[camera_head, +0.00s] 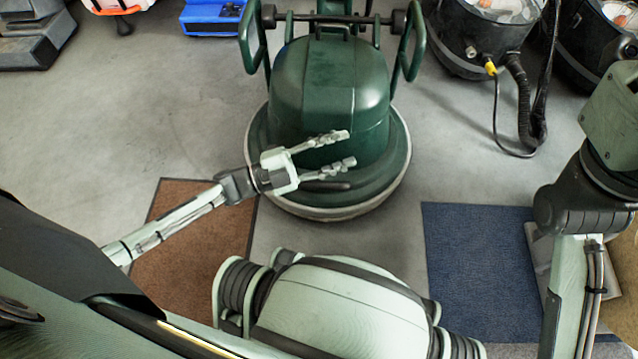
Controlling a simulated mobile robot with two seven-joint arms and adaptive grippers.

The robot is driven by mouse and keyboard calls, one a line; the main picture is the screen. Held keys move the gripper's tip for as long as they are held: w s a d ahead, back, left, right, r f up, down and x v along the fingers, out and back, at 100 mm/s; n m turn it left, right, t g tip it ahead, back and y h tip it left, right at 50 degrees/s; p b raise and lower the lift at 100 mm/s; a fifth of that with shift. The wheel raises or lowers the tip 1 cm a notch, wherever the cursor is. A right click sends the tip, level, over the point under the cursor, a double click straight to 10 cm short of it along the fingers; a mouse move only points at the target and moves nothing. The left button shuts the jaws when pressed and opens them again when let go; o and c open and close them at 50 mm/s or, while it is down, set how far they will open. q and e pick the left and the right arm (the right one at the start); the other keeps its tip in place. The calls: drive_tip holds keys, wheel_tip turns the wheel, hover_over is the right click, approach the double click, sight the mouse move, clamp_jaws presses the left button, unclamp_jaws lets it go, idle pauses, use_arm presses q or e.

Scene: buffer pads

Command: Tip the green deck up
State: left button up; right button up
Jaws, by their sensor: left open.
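The green deck (395,165) is the wide round base of a dark green floor machine (330,88) that stands on the floor at the upper middle. It has a pale rim along its lower edge and looks level. My left gripper (343,150) comes in from the left and is open. Its two fingers point right, in front of the machine's body and over the near part of the deck. A dark bar-like part (328,186) shows just below the lower finger. I cannot tell whether the fingers touch the machine. My right gripper is not in view; only part of my right arm shows at the right.
A brown mat (185,265) lies at the left and a blue mat (480,260) at the right. Black vacuum-like machines (455,45) with a hose stand at the top right. A blue case (212,18) lies at the top.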

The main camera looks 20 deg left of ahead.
sight(319, 185)
use_arm(q)
drive_tip(key=s+a+f+y, duration=0.1)
drive_tip(key=a+f, duration=0.2)
drive_tip(key=f, duration=0.1)
drive_tip(key=s+a+f+g+y, duration=0.1)
drive_tip(key=a+f, duration=0.2)
drive_tip(key=f, duration=0.2)
drive_tip(key=s+a+f+g+y, duration=0.1)
drive_tip(key=s+a+f, duration=0.1)
drive_tip(key=a+f, duration=0.2)
drive_tip(key=shift+s+f+m+y, duration=0.1)
drive_tip(key=shift+f+m+y, duration=0.2)
drive_tip(key=shift+f, duration=0.45)
drive_tip(key=shift+d+f, duration=0.1)
drive_tip(key=shift+f, duration=0.15)
drive_tip(key=b+x, duration=0.1)
drive_tip(key=x, duration=0.6)
drive_tip(key=shift+d+b, duration=0.1)
drive_tip(key=shift+b, duration=0.25)
drive_tip(key=shift+c, duration=0.2)
clamp_jaws()
